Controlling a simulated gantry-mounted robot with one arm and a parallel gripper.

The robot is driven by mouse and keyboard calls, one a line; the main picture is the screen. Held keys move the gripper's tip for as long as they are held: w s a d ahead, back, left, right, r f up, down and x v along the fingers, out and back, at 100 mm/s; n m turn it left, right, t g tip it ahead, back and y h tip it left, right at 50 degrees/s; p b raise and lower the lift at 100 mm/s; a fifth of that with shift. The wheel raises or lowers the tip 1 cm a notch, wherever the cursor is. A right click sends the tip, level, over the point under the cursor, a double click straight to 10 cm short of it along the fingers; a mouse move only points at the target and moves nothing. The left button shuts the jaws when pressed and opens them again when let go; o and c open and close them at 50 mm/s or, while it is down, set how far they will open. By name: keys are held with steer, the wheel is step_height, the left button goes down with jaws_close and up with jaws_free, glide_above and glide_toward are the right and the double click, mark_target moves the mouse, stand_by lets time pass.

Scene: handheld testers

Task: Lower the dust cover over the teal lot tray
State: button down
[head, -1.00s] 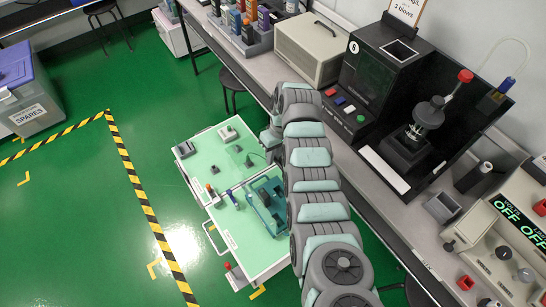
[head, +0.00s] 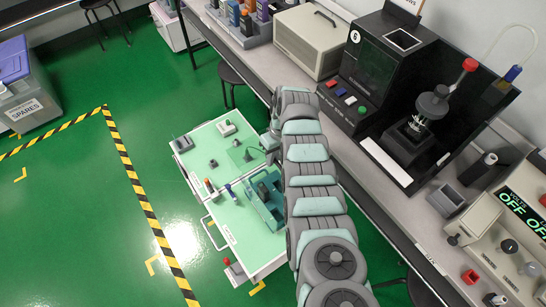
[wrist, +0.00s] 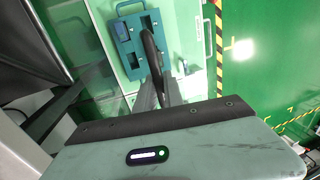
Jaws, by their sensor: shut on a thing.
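The teal lot tray (head: 265,207) lies on the right part of a pale-green cart top, partly hidden by my arm. It also shows in the wrist view (wrist: 126,47), flat, with dark pockets and a side handle. A clear, faint green panel (head: 244,155), which looks like the dust cover, is beside the tray toward the back of the cart; its outline is hard to make out. In the wrist view my gripper (wrist: 158,88) is shut on a dark curved piece, apparently the cover's handle, in front of the tray. My arm hides the gripper's tips in the head view.
Small fittings (head: 226,128) and upright pegs (head: 208,186) stand on the cart's back and left. The grey bench (head: 350,165) with a black tester (head: 380,65) runs close along my arm's right. Green floor is open to the left.

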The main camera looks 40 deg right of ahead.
step_height(320, 180, down, 14)
steer(key=b, duration=1.2)
steer(key=shift+f+b, duration=0.25)
steer(key=shift+b, duration=0.05)
steer(key=shift+a+f+b, duration=0.1)
steer(key=shift+f+b, duration=0.6)
steer(key=shift+f, duration=0.05)
stand_by(0.6)
steer(key=c, duration=1.5)
jaws_free()
steer(key=shift+o, duration=0.7)
steer(key=r+p, duration=0.1)
steer(key=r, duration=0.2)
steer(key=d+r+p, duration=0.1)
steer(key=r+p, duration=0.1)
steer(key=r, duration=0.2)
steer(key=d+r+p, duration=0.1)
steer(key=r+p, duration=0.1)
steer(key=r, duration=0.1)
steer(key=shift+s+d+r, duration=0.15)
steer(key=shift+r, duration=0.2)
